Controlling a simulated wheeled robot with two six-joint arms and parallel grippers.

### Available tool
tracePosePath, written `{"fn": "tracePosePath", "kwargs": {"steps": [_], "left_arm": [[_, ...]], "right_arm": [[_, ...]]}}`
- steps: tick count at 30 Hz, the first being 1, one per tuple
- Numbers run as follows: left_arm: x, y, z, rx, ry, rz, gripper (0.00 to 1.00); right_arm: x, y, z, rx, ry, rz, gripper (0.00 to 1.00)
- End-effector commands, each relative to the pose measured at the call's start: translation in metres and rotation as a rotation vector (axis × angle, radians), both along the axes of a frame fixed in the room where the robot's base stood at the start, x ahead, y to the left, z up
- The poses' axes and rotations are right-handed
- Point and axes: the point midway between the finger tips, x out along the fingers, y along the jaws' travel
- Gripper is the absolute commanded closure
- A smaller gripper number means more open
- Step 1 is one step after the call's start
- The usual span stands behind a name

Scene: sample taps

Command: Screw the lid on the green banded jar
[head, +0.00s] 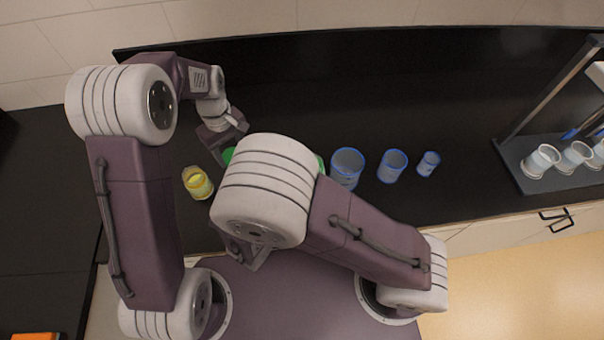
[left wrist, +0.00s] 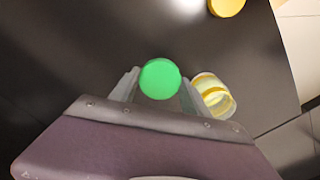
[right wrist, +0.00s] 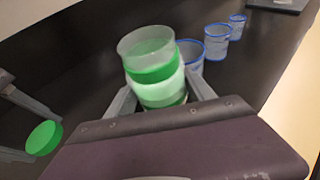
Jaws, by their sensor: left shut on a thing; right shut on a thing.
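The green lid (left wrist: 160,78) is a bright green disc held between the fingers of my left gripper (left wrist: 159,88). It also shows at the left of the right wrist view (right wrist: 43,138), and part of it shows in the head view (head: 228,155). The green banded jar (right wrist: 150,62) is clear with green bands and an open, lidless top. My right gripper (right wrist: 158,98) is shut around its body. The lid is apart from the jar, off to its left in the right wrist view. In the head view my right arm hides most of the jar and right gripper.
A yellow banded jar (head: 197,183) stands on the dark counter near my left gripper. A yellow lid (left wrist: 227,6) lies apart from it. Several blue-rimmed cups (head: 347,167) stand in a row to the right. A rack with white cups (head: 520,180) is at far right.

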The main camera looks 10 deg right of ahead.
Motion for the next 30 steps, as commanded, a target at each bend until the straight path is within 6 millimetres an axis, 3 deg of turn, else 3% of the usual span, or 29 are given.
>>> {"fn": "tracePosePath", "kwargs": {"steps": [10, 11, 17, 30], "left_arm": [[0.0000, 0.0000, 0.0000, 0.000, 0.000, 0.000, 0.82], [0.0000, 0.0000, 0.0000, 0.000, 0.000, 0.000, 0.82], [0.0000, 0.0000, 0.0000, 0.000, 0.000, 0.000, 0.82], [-0.0001, -0.0001, 0.0000, 0.000, 0.000, 0.000, 0.82]], "right_arm": [[-0.0010, -0.0010, 0.0010, -0.001, -0.001, 0.000, 0.87], [-0.0010, -0.0010, 0.0010, -0.001, -0.001, 0.000, 0.44], [-0.0008, -0.0009, 0.0009, -0.001, -0.001, 0.000, 0.99], [-0.0008, -0.0008, 0.0008, -0.001, -0.001, 0.000, 1.00]]}}
